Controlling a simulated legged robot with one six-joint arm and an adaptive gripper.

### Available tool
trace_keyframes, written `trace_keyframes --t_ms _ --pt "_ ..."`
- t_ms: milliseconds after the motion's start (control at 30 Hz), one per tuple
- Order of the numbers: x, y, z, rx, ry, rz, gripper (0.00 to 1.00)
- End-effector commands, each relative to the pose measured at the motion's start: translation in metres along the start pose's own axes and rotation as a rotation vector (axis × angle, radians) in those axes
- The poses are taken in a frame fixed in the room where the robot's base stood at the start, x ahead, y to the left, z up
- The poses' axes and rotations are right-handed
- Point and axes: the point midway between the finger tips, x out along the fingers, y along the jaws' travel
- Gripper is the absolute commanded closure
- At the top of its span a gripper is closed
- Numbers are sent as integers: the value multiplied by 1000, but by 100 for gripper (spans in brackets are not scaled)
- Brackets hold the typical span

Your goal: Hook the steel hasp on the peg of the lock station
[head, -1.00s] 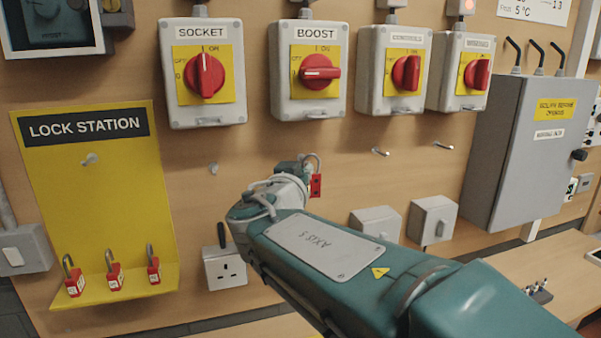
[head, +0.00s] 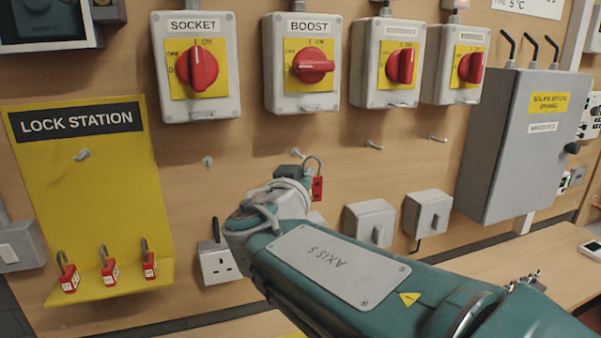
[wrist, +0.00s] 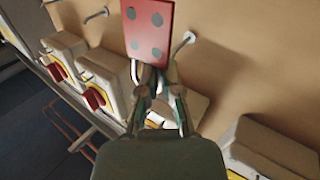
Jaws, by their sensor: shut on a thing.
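The hasp shows in the head view as a red tab (head: 317,189) with a steel loop rising above it. In the wrist view its red plate (wrist: 147,32) with dark holes stands up from my fingertips. My gripper (wrist: 157,82) is shut on the hasp. In the head view my wrist partly hides the gripper (head: 296,178). The yellow lock station (head: 100,205) is on the left, with a bare metal peg (head: 82,155) below its label. The hasp is well to the right of that peg and apart from it.
Several red padlocks (head: 108,272) stand on the lock station's lower ledge. Switch boxes with red handles, including SOCKET (head: 196,105) and BOOST (head: 305,100), line the board above. Other bare pegs (head: 207,162) stick out below them. A grey cabinet (head: 525,150) stands at right.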

Motion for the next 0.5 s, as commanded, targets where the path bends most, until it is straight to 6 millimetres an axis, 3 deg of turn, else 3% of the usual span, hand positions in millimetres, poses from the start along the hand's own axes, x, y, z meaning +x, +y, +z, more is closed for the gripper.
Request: trace_keyframes --t_ms 500 --pt "-15 10 0 1 1 -1 100"
